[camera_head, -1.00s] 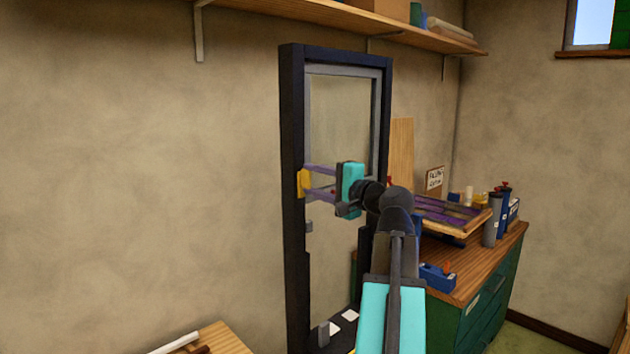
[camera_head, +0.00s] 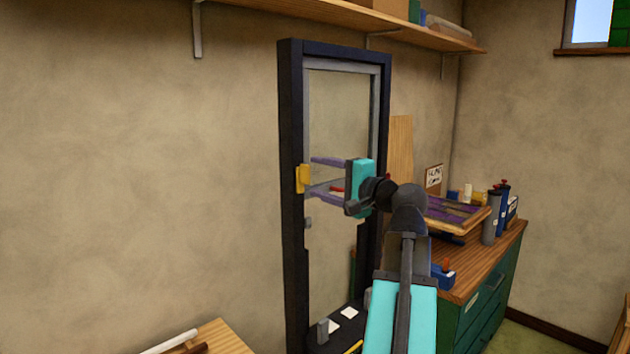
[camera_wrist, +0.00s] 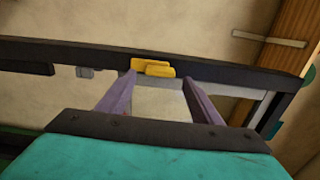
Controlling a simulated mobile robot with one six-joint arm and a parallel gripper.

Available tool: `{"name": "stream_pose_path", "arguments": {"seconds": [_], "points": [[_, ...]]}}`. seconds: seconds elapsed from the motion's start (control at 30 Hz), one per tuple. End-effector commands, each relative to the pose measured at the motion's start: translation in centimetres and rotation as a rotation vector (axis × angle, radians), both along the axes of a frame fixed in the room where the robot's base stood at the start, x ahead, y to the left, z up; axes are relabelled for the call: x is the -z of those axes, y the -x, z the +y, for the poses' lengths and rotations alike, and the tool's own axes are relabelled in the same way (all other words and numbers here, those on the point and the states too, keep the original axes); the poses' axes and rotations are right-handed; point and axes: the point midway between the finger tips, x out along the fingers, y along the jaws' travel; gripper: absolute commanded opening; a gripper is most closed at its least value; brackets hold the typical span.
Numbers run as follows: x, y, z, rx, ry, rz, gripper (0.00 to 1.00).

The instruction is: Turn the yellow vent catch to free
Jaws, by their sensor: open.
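The yellow vent catch (camera_head: 302,178) sits on the left upright of the dark frame (camera_head: 292,110), about midway up. In the wrist view the yellow catch (camera_wrist: 153,67) lies across the dark bar, beyond and between the fingertips. My gripper (camera_head: 318,176) is open, its two purple fingers pointing left at the catch, one above the other. In the wrist view my gripper (camera_wrist: 158,78) shows the fingers spread on either side, with a gap between them and no object held. The fingertips look just short of the catch; I cannot tell whether they touch it.
A green workbench (camera_head: 490,300) with bottles and a wooden tray (camera_head: 462,212) stands right of the frame. A small grey block (camera_head: 308,223) is on the upright below the catch. A wooden shelf (camera_head: 340,18) runs above. The wall to the left is clear.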

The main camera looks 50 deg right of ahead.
Motion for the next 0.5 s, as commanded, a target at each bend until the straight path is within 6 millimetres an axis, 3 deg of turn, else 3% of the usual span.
{"name": "stream_pose_path", "arguments": {"seconds": [0.5], "points": [[0.2, 6.8, 0.5, 0.002, 0.000, -0.001, 0.59]]}}
